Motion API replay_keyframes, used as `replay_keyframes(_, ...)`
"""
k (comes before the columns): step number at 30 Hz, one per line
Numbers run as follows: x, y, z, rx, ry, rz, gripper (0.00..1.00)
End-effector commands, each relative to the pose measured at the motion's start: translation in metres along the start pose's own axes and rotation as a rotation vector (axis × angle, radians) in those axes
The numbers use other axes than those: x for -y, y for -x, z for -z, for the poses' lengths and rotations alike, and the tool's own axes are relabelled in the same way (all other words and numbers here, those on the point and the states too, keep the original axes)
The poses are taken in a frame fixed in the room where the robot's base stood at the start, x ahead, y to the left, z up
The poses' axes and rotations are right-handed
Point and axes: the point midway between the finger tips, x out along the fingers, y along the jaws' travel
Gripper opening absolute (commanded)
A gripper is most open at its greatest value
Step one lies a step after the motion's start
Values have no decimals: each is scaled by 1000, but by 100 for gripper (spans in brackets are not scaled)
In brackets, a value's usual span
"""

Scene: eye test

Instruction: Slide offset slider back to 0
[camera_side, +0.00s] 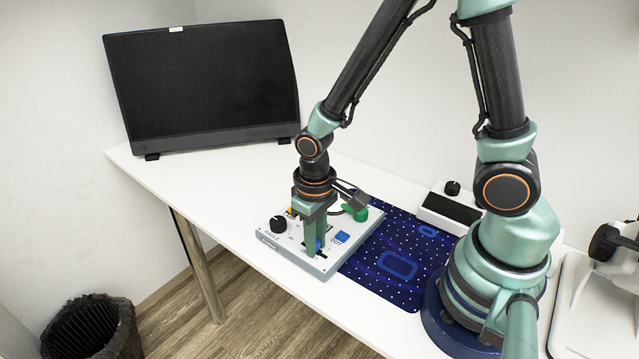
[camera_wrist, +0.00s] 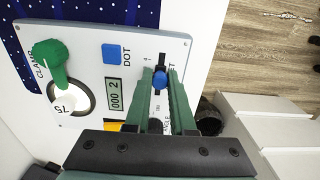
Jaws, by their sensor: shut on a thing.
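A grey-white control panel (camera_side: 268,239) lies on the table, and it fills much of the wrist view (camera_wrist: 185,42). Its offset slider has a blue knob (camera_wrist: 160,79) in a black slot (camera_wrist: 162,60), near the slot's upper end in the wrist view. Small scale marks beside the slot are partly covered and hard to read. My gripper (camera_wrist: 161,74) is shut on the blue knob, one green finger on each side. In the side view my gripper (camera_side: 315,250) points straight down at the panel, and its fingers mostly hide the knob.
The panel also bears a blue DOT button (camera_wrist: 113,54), a small display (camera_wrist: 115,98), a green clamp lever (camera_wrist: 50,62) and a black dial (camera_side: 278,224). A dark blue patterned mat (camera_side: 372,279) lies beside it. A black monitor (camera_side: 205,85) stands behind.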

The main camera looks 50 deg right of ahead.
Motion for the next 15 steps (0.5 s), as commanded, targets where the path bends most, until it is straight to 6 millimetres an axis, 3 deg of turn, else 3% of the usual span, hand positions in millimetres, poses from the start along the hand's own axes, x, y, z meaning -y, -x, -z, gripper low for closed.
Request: replay_keyframes(15, 0, 0, 15, -3, 0, 1, 0)
